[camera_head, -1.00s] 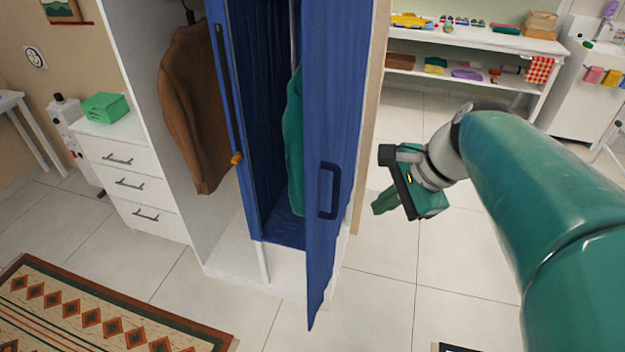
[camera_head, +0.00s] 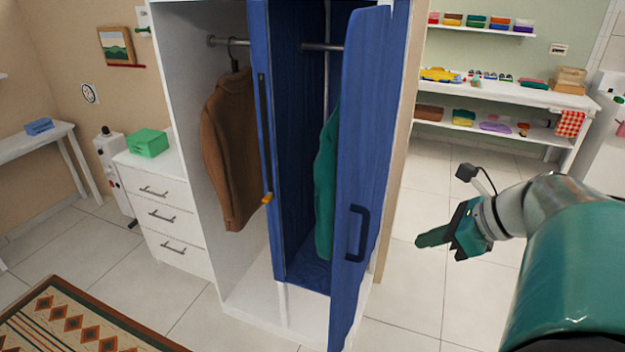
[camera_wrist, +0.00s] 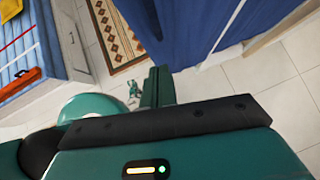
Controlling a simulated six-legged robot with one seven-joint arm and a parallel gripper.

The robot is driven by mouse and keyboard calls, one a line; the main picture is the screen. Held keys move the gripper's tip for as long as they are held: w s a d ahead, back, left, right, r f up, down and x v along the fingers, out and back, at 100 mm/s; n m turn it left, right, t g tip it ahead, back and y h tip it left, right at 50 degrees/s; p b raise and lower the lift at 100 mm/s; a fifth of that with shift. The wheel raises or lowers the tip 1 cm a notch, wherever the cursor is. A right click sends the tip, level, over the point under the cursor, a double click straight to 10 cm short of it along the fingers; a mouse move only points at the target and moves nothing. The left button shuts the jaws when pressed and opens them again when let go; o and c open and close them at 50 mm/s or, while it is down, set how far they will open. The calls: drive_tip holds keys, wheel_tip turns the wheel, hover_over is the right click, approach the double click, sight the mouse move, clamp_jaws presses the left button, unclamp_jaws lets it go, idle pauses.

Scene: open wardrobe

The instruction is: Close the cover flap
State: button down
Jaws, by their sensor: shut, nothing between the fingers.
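The cover flap looks to be the tall blue door (camera_head: 372,140) on the right half of the wardrobe. It stands open, swung out toward me, with a dark handle (camera_head: 357,233) on its face. Behind it are a blue-lined compartment and a partly hidden green garment (camera_head: 326,185). My gripper (camera_head: 420,241) is shut and empty, to the right of the door and apart from it. In the wrist view the shut fingers (camera_wrist: 158,80) point away over the floor. Blue panelling (camera_wrist: 215,28), probably the door, fills the top there.
The left compartment holds a brown jacket (camera_head: 232,150). White drawers (camera_head: 170,215) with a green box (camera_head: 149,142) stand left. A patterned rug (camera_head: 70,325) lies front left. A shelf unit (camera_head: 500,92) stands back right. The tiled floor right of the wardrobe is clear.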

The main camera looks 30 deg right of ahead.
sight(364, 235)
drive_tip(key=w+a+f, duration=0.3)
drive_tip(key=w+f, duration=0.2)
drive_tip(key=w, duration=0.3)
drive_tip(key=shift+w+a, duration=0.2)
drive_tip(key=shift+a, duration=0.15)
